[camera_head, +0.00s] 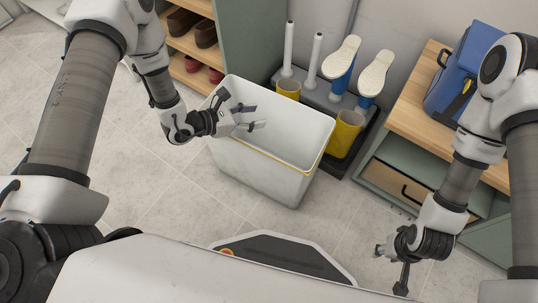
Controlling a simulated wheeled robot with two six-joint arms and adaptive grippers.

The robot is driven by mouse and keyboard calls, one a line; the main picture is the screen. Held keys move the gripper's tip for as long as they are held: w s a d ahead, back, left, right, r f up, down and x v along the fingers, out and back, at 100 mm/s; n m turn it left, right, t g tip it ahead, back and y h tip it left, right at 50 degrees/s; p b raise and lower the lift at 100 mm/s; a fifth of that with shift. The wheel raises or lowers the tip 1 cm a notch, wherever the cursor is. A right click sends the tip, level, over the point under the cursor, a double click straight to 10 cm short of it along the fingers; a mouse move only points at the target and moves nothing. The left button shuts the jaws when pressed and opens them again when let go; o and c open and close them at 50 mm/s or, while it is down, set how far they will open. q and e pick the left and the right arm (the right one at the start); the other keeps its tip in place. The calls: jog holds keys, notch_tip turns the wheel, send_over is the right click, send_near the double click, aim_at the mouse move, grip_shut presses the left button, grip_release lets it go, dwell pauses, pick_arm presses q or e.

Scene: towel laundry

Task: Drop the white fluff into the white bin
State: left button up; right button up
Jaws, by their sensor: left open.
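The white bin (258,174) stands on the floor in the middle, open at the top, with a yellow line along its near rim. My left gripper (256,117) is over the bin's opening, at its left side, with its two dark fingers spread apart and nothing seen between them. I cannot make out any white fluff, in the gripper or in the visible part of the bin. The bottom of the bin is partly hidden by its near wall. My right gripper (388,270) hangs low at the lower right, away from the bin, with its fingers apart and empty.
A shoe shelf (188,48) stands behind the bin to the left. Boots on a dark rack (318,98) stand close behind the bin. A wooden-topped bench (410,92) with a blue bag (462,75) is at the right. Tiled floor (140,190) is clear at the left.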

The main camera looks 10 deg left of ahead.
pick_arm(q)
jog(key=v, duration=1.1)
jog(key=shift+s+a, duration=0.15)
